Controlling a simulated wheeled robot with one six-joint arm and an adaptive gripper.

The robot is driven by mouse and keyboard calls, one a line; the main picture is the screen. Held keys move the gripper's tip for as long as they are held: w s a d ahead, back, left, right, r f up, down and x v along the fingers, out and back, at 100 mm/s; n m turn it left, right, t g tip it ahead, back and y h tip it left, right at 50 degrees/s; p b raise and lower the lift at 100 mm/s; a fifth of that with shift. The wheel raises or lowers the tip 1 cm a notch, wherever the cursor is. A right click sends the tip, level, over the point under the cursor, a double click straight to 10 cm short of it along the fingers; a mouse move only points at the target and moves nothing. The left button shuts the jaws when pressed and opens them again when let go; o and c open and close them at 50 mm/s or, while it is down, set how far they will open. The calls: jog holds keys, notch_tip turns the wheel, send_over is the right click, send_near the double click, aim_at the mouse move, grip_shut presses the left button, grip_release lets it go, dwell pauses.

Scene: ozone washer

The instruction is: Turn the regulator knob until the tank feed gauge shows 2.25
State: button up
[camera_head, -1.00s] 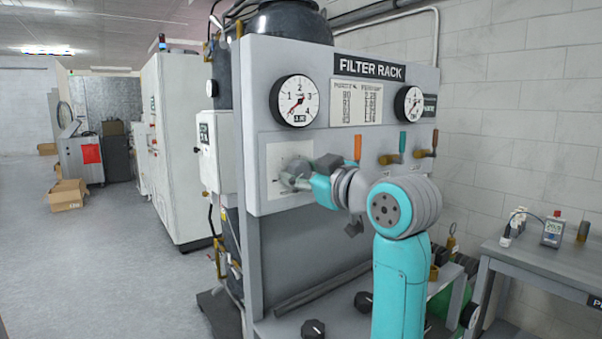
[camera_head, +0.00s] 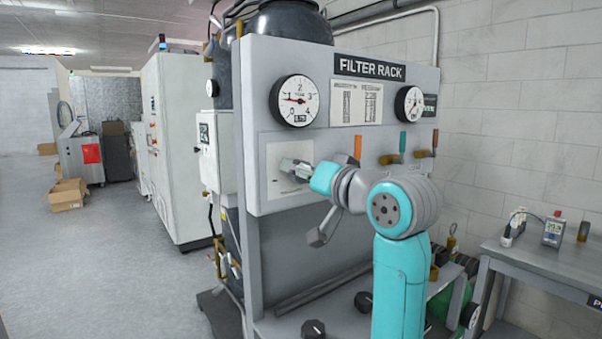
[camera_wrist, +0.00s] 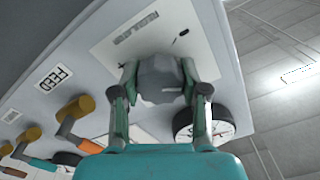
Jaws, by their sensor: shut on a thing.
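The large left gauge (camera_head: 294,100) on the filter rack has a white dial numbered 0 to 4. Its red needle points left, close to the 1; its small digital readout is too blurred to read surely. In the wrist view a gauge (camera_wrist: 204,124) shows behind my right finger. The grey regulator knob (camera_wrist: 160,80) sits on a pale plate (camera_wrist: 118,50) and has a light mark on its face. My gripper (camera_wrist: 160,88) is shut on the knob, one finger on each side. In the head view my gripper (camera_head: 294,170) largely hides the knob.
A second gauge (camera_head: 408,104) and a printed chart (camera_head: 356,102) are on the panel. A bench (camera_head: 540,262) stands at right. The floor at left is open, with a cardboard box (camera_head: 67,195).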

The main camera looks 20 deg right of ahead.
jog(key=m, duration=0.4)
jog(key=shift+m, duration=2.5)
jog(key=o, duration=1.2)
jog(key=shift+c, duration=0.2)
jog(key=v, duration=1.2)
jog(key=shift+s, duration=0.1)
